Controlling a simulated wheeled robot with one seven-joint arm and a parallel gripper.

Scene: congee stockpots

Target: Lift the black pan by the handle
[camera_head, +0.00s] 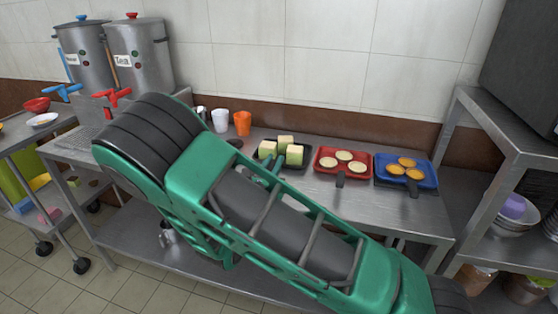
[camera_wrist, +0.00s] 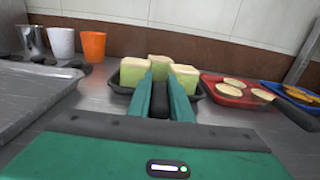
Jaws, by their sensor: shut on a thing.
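The black pan (camera_wrist: 203,96) sits on the steel counter and holds several pale green blocks (camera_wrist: 134,73) with cream tops. In the head view the pan (camera_head: 305,157) is partly hidden behind my green arm. Its dark handle (camera_wrist: 159,100) points toward me in the wrist view. My gripper (camera_wrist: 163,82) is shut on the handle, with one green finger on each side. The gripper (camera_head: 270,172) also shows in the head view beside the pan, mostly covered by the arm. The pan looks level; I cannot tell whether its base touches the counter.
A red pan (camera_head: 325,168) with pale rounds and a blue pan (camera_head: 424,178) with orange rounds stand to the right. White (camera_head: 220,120) and orange (camera_head: 242,123) cups stand left of the black pan. A grey tray (camera_wrist: 30,95) lies at left. The wall rises behind.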

